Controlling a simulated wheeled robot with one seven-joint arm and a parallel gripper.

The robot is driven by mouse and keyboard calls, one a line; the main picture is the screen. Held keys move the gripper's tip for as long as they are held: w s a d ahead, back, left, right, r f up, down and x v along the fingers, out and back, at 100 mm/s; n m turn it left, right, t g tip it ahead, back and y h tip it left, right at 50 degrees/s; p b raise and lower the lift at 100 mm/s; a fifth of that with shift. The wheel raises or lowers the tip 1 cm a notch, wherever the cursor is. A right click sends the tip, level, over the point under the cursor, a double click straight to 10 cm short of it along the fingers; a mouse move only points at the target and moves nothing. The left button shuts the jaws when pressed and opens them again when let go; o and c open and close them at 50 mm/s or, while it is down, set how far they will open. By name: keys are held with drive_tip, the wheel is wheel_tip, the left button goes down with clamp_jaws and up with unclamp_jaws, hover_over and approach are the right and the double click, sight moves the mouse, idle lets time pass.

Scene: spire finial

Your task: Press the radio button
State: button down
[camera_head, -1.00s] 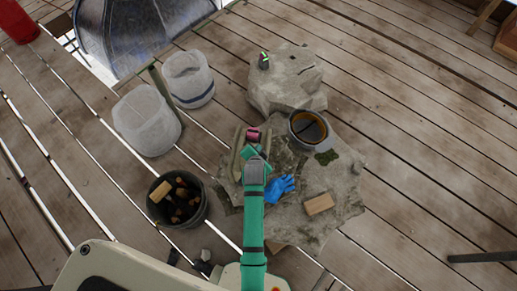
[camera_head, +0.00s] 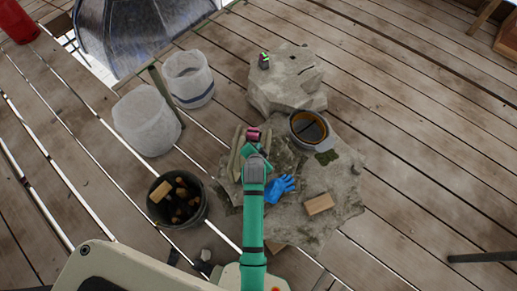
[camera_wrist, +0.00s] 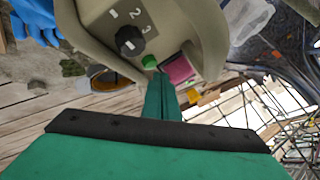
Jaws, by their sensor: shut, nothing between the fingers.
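The radio is a khaki body (camera_wrist: 95,22) filling the top of the wrist view. It has a black knob (camera_wrist: 130,40) with the marks 1, 2, 3, a small green button (camera_wrist: 149,61) and a pink panel (camera_wrist: 179,69). In the head view the radio (camera_head: 237,160) lies on the stone slab, partly hidden by my arm, with a pink part at its far end. My gripper (camera_wrist: 161,76) is shut and empty, its green tips just below the green button. I cannot tell whether they touch it. My gripper (camera_head: 254,149) also shows over the radio in the head view.
The stone slab (camera_head: 335,180) also bears a blue glove (camera_head: 283,186), a wooden block (camera_head: 319,204) and a dark round pot (camera_head: 308,128). A bucket of wood pieces (camera_head: 204,206) and two whitish containers (camera_head: 145,120) stand left.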

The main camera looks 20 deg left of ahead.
drive_tip(key=shift+r, duration=2.45)
drive_tip(key=s+d+n+t, duration=0.1)
drive_tip(key=s+d, duration=0.4)
drive_tip(key=s, duration=0.3)
drive_tip(key=s+d+n+t, duration=0.2)
drive_tip(key=s+d, duration=0.3)
drive_tip(key=s, duration=0.4)
drive_tip(key=s+d+r+n+t+h, duration=0.1)
drive_tip(key=s+d+r, duration=0.2)
drive_tip(key=s+r, duration=0.5)
drive_tip(key=s+d+r+n+t+h, duration=0.1)
drive_tip(key=s+d+r+t, duration=0.1)
drive_tip(key=s+r, duration=0.6)
drive_tip(key=shift+s+d+r+n+t+h, duration=0.3)
drive_tip(key=shift+s+d+n, duration=0.15)
drive_tip(key=shift+d, duration=0.3)
